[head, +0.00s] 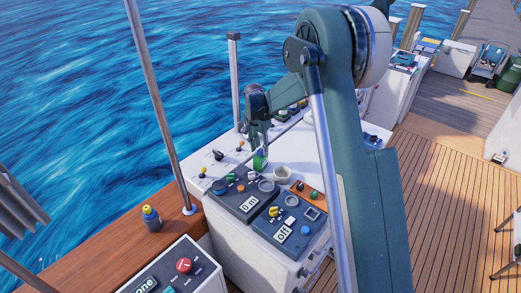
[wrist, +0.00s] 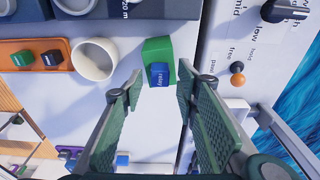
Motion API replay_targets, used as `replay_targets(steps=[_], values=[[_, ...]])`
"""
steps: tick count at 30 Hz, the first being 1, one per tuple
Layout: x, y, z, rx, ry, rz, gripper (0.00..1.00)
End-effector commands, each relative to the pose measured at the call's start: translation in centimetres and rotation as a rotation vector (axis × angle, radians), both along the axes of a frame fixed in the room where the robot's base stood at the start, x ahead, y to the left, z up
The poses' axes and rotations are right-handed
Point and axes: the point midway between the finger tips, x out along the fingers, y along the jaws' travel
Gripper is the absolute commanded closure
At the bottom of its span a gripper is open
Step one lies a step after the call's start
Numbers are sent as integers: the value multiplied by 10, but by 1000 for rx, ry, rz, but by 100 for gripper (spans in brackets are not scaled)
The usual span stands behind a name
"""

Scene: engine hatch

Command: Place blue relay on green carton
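The green carton (wrist: 157,48) stands on the white console top; it also shows in the head view (head: 260,163) below my gripper. The blue relay (wrist: 159,75), a small block with lettering, overlaps the carton's near part in the wrist view. It looks to be on the carton, but I cannot tell exactly how it rests. I cannot make the relay out in the head view. My gripper (wrist: 160,73) is open, with a finger on each side of the relay and visible gaps between. In the head view my gripper (head: 260,138) is just above the carton.
A white cup (wrist: 95,60) stands close left of the carton. An orange tray (wrist: 12,45) with small green and dark blocks lies further left. Control panels (head: 242,198) and knobs surround the spot. A yellow-capped bottle (head: 151,218) stands on the wooden ledge; water lies beyond.

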Motion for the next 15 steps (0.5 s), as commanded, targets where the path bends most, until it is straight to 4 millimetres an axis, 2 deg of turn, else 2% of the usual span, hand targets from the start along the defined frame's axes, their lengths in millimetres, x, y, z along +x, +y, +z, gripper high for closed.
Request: replay_targets(steps=[15], values=[[-7,7,77,0,0,0,69]])
